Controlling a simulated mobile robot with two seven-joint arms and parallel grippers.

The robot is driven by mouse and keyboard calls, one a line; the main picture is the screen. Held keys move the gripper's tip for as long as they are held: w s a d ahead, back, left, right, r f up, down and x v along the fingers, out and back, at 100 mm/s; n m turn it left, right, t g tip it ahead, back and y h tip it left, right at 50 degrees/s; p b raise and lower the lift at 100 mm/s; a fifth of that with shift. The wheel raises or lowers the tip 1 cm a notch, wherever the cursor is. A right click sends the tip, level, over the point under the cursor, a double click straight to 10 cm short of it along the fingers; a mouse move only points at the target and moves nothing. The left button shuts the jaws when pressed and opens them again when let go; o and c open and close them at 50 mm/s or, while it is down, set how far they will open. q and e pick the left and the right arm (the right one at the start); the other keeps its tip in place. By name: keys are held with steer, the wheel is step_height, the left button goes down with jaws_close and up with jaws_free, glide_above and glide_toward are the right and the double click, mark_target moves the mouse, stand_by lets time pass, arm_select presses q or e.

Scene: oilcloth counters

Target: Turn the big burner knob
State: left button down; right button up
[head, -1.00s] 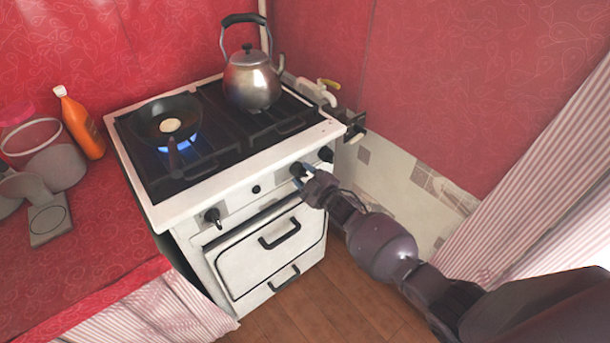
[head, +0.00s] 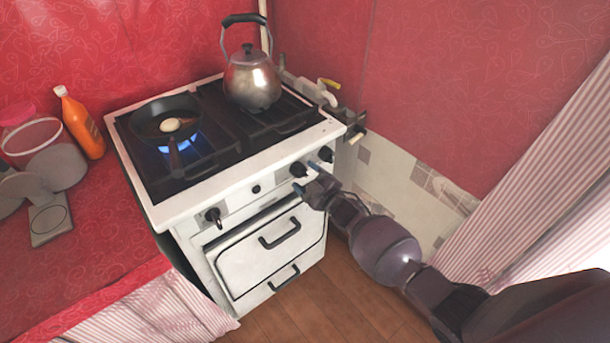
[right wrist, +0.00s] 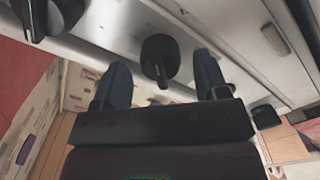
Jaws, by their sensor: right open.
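The white stove (head: 262,215) has a row of black knobs along its front panel. My right gripper (head: 306,177) is open and empty in front of the black knob (head: 298,170) right of centre. In the right wrist view this knob (right wrist: 160,57) sits between the two spread fingers (right wrist: 160,72), with space on both sides. Another black knob (head: 326,153) is at the panel's right end, and one (head: 213,216) is at its left. A small black knob (head: 256,189) is near the middle. I cannot tell which is the big burner knob. My left gripper is out of view.
A blue flame (head: 178,145) burns under the frying pan (head: 150,118), which holds an egg. A metal kettle (head: 252,82) stands at the back right of the stovetop. The oven handle (head: 280,234) lies below the knobs. A tiled wall (head: 400,185) is to the right.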

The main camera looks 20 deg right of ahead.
steer(key=p+v, duration=0.1)
steer(key=v, duration=0.9)
steer(key=shift+r, duration=0.1)
stand_by(0.7)
steer(key=s+d+f+m+g+h, duration=0.1)
steer(key=s+m, duration=0.3)
steer(key=s, duration=0.5)
steer(key=s+d+f+m+g+h, duration=0.1)
steer(key=s+m+g+h, duration=0.2)
steer(key=s, duration=0.5)
steer(key=s+d+f+m+g+h, duration=0.1)
steer(key=s+m, duration=0.3)
steer(key=s, duration=0.5)
steer(key=shift+s+f+m+g+h, duration=0.3)
steer(key=shift+m+g+h, duration=0.1)
steer(key=shift+h, duration=0.2)
